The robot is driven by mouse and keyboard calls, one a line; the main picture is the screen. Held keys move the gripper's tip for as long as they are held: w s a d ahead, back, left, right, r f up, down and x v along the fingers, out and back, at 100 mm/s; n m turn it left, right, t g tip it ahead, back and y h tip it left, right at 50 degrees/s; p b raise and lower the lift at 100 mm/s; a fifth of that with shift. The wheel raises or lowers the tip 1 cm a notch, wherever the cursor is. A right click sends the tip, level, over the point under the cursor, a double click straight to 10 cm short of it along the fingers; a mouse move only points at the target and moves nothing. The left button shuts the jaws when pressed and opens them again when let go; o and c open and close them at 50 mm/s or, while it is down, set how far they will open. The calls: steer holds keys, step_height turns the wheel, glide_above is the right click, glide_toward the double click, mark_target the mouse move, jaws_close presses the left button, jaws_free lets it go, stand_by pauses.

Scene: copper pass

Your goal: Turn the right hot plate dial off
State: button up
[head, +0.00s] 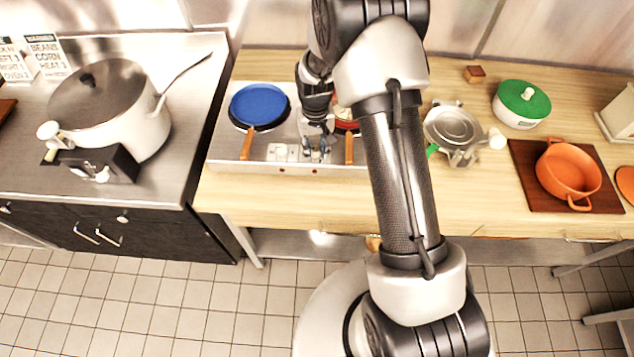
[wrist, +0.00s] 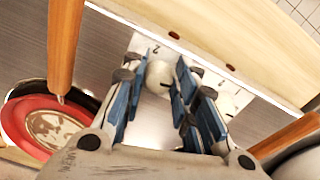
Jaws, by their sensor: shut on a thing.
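The two-burner hot plate (head: 225,165) stands on the wooden counter, with its dials on a white panel along the front. In the wrist view, the right dial (wrist: 160,76) is a white knob between my blue fingertips. My gripper (head: 317,151) reaches down to the front of the hot plate and is shut on this dial; it also shows in the wrist view (wrist: 156,85). The left dial (head: 283,151) stands clear beside it. In the head view my gripper hides most of the right dial, and its pointer cannot be read.
A blue pan (head: 260,104) sits on the left burner. A red pan (wrist: 38,118) sits on the right one, its wooden handle (head: 349,149) close beside my gripper. A metal pot (head: 453,125) and an orange pot (head: 566,172) stand to the right. A large pot (head: 135,130) is at left.

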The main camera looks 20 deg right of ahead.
mark_target(315, 152)
steer(key=m, duration=0.3)
steer(key=shift+w+a+b, duration=0.15)
steer(key=shift+a+b, duration=0.05)
steer(key=shift+b, duration=0.15)
steer(key=o, duration=1.1)
steer(key=shift+d, duration=0.1)
steer(key=r, duration=1.2)
steer(key=shift+s+a+r, duration=0.15)
steer(key=shift+s+a, duration=0.05)
steer(key=shift+s, duration=0.15)
steer(key=shift+d, duration=0.1)
